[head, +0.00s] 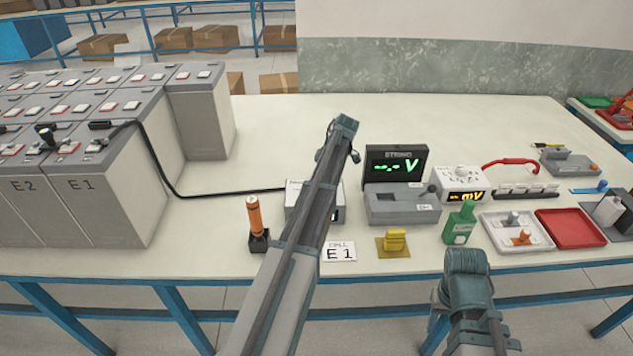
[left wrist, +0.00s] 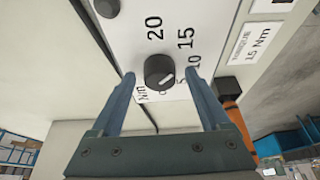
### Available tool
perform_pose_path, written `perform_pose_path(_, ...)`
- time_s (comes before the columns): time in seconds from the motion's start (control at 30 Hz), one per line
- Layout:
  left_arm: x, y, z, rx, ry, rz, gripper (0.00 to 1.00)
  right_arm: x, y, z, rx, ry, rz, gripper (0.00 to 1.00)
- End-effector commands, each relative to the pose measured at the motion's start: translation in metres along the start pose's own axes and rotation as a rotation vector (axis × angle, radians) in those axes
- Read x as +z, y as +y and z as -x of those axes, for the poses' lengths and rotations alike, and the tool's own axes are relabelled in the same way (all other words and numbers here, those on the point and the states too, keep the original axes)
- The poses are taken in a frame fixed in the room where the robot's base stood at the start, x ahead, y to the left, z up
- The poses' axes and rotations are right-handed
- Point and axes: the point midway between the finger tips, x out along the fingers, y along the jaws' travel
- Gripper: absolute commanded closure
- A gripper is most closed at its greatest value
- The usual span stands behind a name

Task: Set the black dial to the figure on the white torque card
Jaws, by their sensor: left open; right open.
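In the left wrist view the black dial (left wrist: 155,68) sits on a white panel (left wrist: 212,20) marked 0, 5, 10, 15, 20 and Nm. Its white mark points roughly toward the 5. The white torque card (left wrist: 257,44) reads 15 Nm and lies right of the scale. My left gripper (left wrist: 161,76) is open, with one finger on each side of the dial; I cannot tell whether they touch it. In the head view my left arm partly covers a box (head: 298,188), and the dial cannot be made out. My right gripper (head: 467,264) is open and empty at the table's front edge.
An orange-handled tool (head: 254,215) stands in a black holder. A cell card (head: 340,252) reads E1. A STRING meter (head: 395,164), yellow block (head: 395,242), green bottle (head: 460,223) and red tray (head: 570,228) stand right. Grey battery cells (head: 205,115) fill the left; a black cable (head: 215,191) crosses the table.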

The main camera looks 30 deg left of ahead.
Motion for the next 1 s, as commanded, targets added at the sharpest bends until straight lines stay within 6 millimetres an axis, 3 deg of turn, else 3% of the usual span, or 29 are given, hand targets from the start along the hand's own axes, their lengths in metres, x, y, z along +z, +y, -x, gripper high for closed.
perform_pose_path(0.37,-0.001,0.000,0.018,0.001,0.000,-0.001,0.20,0.001,0.002,0.017,0.000,0.000,0.000,0.50)
perform_pose_path(1.0,-0.003,0.001,0.118,0.000,0.000,0.000,0.20,0.006,0.011,0.109,0.000,0.000,0.002,0.50)
